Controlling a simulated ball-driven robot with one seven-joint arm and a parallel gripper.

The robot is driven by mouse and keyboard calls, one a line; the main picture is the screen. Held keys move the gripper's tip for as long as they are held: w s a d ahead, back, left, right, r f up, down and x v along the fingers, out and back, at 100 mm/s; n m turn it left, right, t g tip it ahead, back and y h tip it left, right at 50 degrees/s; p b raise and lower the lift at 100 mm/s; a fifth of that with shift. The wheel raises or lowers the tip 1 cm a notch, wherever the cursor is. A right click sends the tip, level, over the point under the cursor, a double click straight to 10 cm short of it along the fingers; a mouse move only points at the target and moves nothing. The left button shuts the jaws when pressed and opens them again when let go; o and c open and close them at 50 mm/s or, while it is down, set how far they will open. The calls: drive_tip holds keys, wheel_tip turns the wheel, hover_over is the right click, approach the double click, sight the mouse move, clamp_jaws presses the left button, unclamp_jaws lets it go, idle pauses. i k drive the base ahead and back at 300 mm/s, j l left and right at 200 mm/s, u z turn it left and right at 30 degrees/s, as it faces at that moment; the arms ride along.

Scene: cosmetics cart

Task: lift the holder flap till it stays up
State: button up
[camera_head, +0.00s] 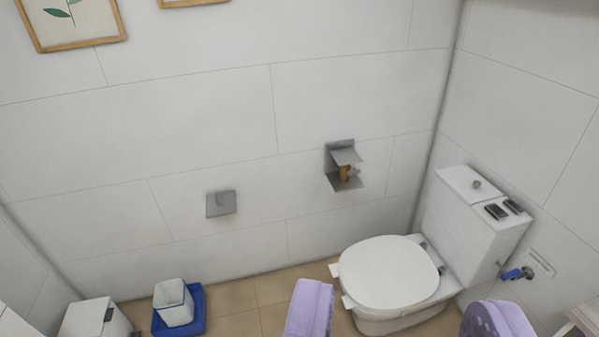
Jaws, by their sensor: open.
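A grey metal paper holder (331,158) is fixed to the tiled back wall, right of the middle. My gripper (411,318) shows at the bottom edge as two purple fingers set wide apart. It is open with nothing between the fingers, in front of the toilet in the picture and well short of the wall holder. The rest of my gripper is out of view.
A white toilet (387,273) with its lid down stands at the right, below the holder. A grey wall plate (221,203) is left of the holder. A white bin (174,303) in a blue tray (201,323) and a white box (92,322) stand at lower left.

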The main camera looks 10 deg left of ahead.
sight(346, 156)
drive_tip(key=i+j, duration=0.15)
drive_tip(key=i, duration=0.3)
drive_tip(key=i+j+z, duration=0.1)
drive_tip(key=i, duration=0.4)
drive_tip(key=i+j+z, duration=0.1)
drive_tip(key=i, duration=0.35)
drive_tip(key=i+j, duration=0.25)
drive_tip(key=i, duration=0.25)
drive_tip(key=i+j+z, duration=0.1)
drive_tip(key=i, duration=0.35)
drive_tip(key=i+j, duration=0.35)
drive_tip(key=i+l+z, duration=0.05)
drive_tip(key=i, duration=0.05)
